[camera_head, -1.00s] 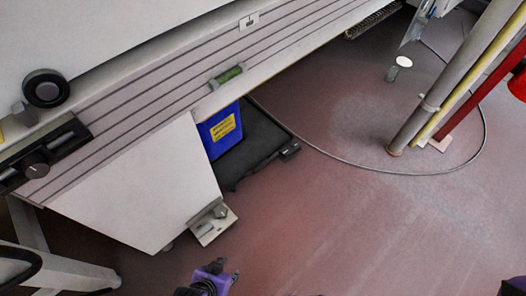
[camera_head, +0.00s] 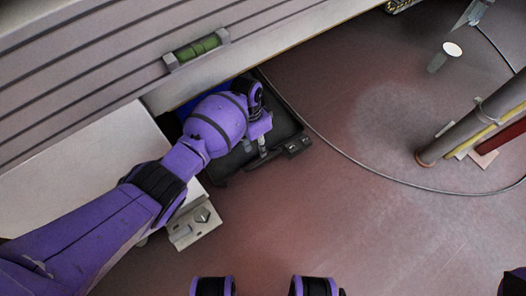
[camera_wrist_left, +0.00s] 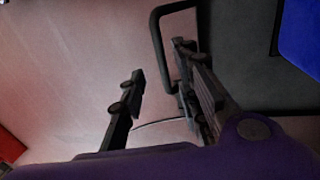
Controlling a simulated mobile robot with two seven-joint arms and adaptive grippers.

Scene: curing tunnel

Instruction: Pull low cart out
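The low cart (camera_head: 283,122) is a flat black platform on the floor, partly under the machine. A blue container sits on it, mostly hidden behind my left arm; the wrist view shows part of the blue container (camera_wrist_left: 303,38) and the dark cart deck (camera_wrist_left: 240,50). A thin dark handle loop (camera_wrist_left: 157,35) sticks out from the cart's edge. My left gripper (camera_head: 262,148) is over the cart's near edge. Its fingers (camera_wrist_left: 160,75) are apart, with the handle's outer bar appearing between them; whether they touch it I cannot tell. My right gripper is out of view.
The ribbed machine side with a green level (camera_head: 196,47) overhangs the cart. A metal foot bracket (camera_head: 195,228) stands at the near left. A thin cable (camera_head: 345,170) curves over the floor. A pipe post (camera_head: 470,125) stands at right. Floor between is clear.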

